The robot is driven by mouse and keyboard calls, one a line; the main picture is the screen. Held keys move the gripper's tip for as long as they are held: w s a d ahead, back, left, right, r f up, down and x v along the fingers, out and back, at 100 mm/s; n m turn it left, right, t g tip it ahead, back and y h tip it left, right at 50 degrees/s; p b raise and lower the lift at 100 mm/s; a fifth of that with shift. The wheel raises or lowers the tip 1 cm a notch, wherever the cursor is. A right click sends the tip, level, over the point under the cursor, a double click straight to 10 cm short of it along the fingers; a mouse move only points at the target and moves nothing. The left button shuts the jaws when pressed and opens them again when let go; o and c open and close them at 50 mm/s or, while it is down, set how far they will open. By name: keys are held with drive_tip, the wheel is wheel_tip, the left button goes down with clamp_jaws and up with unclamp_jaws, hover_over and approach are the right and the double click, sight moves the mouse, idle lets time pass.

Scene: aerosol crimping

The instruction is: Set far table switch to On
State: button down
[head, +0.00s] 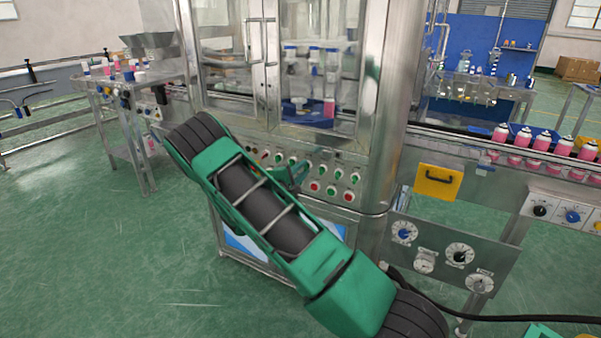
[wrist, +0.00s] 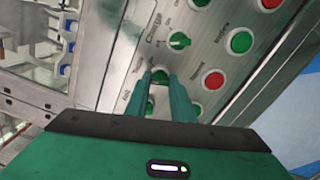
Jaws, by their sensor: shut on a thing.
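A small green rotary knob (wrist: 160,75) sits on the steel control panel (wrist: 225,22) of the machine. My gripper (wrist: 161,79) has its two green fingers on either side of this knob, shut on it. The knob is partly covered by the fingers, so I cannot tell which way it points. In the head view my gripper (head: 290,174) is at the panel among the row of green knobs, and my forearm hides part of the panel. The label that would name the far table switch is not legible to me.
Close by are another green knob (wrist: 180,40), a green button (wrist: 240,41) and a red button (wrist: 214,79). The glass-doored cabinet (head: 320,55) rises above the panel. A conveyor with pink cans (head: 542,143) runs at right. Green floor (head: 85,255) is clear at left.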

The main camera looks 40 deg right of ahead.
drive_tip(key=shift+s+f+m, duration=0.1)
drive_tip(key=shift+f+m, duration=0.05)
drive_tip(key=shift+m, duration=2.15)
drive_tip(key=shift+f+m, duration=0.15)
drive_tip(key=shift+m, duration=2.15)
drive_tip(key=c, duration=1.5)
unclamp_jaws()
drive_tip(key=shift+r, duration=0.1)
drive_tip(key=shift+a, duration=0.15)
drive_tip(key=v, duration=1)
drive_tip(key=shift+a, duration=0.3)
